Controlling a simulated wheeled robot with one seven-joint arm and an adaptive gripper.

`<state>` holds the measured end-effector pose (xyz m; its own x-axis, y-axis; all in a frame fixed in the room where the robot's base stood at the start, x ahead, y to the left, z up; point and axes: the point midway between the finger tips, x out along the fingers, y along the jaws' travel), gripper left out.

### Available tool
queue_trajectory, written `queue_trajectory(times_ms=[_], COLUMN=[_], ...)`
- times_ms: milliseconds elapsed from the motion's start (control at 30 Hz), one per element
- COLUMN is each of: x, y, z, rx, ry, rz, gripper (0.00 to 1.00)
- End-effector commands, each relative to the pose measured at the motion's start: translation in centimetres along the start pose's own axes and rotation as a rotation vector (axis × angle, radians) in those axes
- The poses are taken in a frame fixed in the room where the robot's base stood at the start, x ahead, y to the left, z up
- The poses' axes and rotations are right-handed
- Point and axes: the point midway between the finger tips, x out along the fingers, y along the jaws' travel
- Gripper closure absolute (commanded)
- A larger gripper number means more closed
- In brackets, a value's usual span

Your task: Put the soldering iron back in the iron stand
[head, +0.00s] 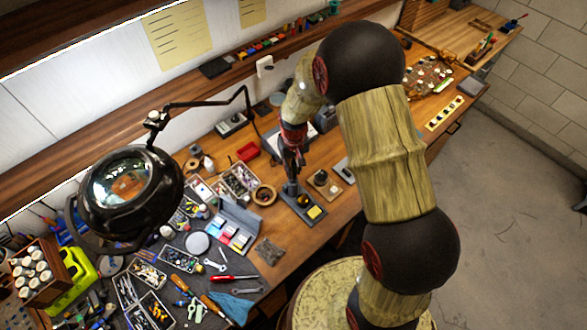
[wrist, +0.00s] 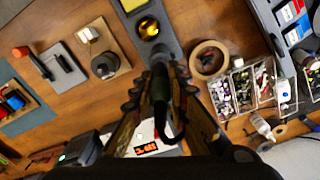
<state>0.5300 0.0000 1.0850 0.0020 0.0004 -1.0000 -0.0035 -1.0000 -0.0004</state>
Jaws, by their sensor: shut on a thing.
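The iron stand (head: 315,213) is a dark grey base with a yellow sponge and a brass-coloured ball of wool, on the wooden bench. In the wrist view the stand (wrist: 170,45) lies just beyond my fingertips. My gripper (head: 291,160) points down over the stand's rear end in the head view. In the wrist view my gripper (wrist: 162,95) is shut on the dark handle of the soldering iron (wrist: 161,88). The iron's tip is hidden, and I cannot tell whether it touches the stand's holder.
A station with a red display (wrist: 146,148) sits behind the gripper. A magnifier lamp (head: 95,222) overhangs the left.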

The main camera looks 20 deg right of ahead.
Motion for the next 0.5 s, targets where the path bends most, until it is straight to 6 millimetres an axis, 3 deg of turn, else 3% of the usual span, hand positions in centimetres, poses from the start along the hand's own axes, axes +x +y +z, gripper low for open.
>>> queue_trajectory(times_ms=[400, 433, 500], x=[0.38, 0.38, 0.38], y=[0.00, 0.00, 0.00], z=[-0.02, -0.02, -0.02], rx=[0.000, 0.000, 0.000], ry=[0.000, 0.000, 0.000], rz=[0.000, 0.000, 0.000], gripper=[1.00, 0.82, 0.78])
